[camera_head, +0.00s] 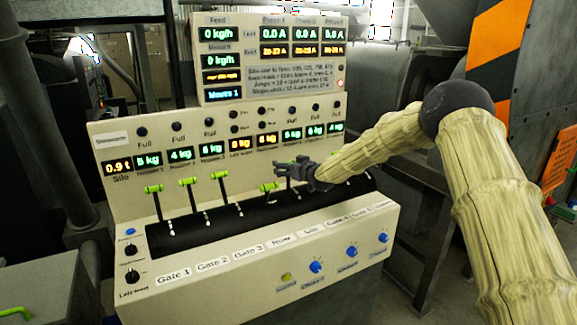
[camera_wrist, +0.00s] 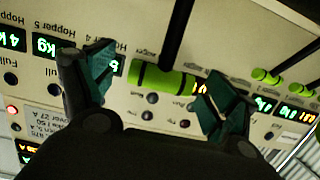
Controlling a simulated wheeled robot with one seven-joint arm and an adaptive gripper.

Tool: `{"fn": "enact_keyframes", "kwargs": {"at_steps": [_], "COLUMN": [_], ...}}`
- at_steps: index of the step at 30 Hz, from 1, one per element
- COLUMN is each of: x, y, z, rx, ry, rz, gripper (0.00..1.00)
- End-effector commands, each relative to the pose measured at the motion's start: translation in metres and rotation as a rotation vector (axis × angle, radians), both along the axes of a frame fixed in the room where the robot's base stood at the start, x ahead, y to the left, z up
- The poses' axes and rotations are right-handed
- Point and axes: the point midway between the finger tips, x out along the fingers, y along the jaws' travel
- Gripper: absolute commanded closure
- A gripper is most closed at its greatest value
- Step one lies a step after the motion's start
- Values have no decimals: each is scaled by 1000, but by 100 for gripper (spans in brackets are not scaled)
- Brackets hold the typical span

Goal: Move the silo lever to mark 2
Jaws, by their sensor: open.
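The lever panel (camera_head: 140,165) has a row of green-handled levers in a dark curved slot above labels, with a Silo label (camera_head: 310,230) right of Mixer. My gripper (camera_head: 282,171) is over the middle of this row, beside a green handle (camera_head: 269,186) at its lower left. In the wrist view my open gripper (camera_wrist: 155,88) has one finger near each end of a green handle (camera_wrist: 162,80) on a dark lever; it appears not clamped. I cannot tell for certain which lever this is. The mark numbers are unreadable, and my gripper hides levers behind it.
Three other levers, at Gate 1 (camera_head: 153,188), Gate 2 (camera_head: 188,181) and Gate 3 (camera_head: 219,175), stand at left. Displays (camera_head: 180,155) line the panel behind. Blue knobs (camera_head: 316,267) are on the front face. Further green handles (camera_wrist: 265,75) show at right in the wrist view.

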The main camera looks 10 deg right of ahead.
Motion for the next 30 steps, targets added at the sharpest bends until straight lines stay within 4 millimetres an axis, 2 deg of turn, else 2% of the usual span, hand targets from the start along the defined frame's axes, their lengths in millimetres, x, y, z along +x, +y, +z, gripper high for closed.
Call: {"fn": "enact_keyframes", "kwargs": {"at_steps": [18,24,30], "x": [-87,-101,-104], "y": [-25,-29,-30], "z": [21,24,25], "rx": [2,2,2], "ry": [-1,-1,-3], "rz": [-1,0,-1], "gripper": [13,13,13]}}
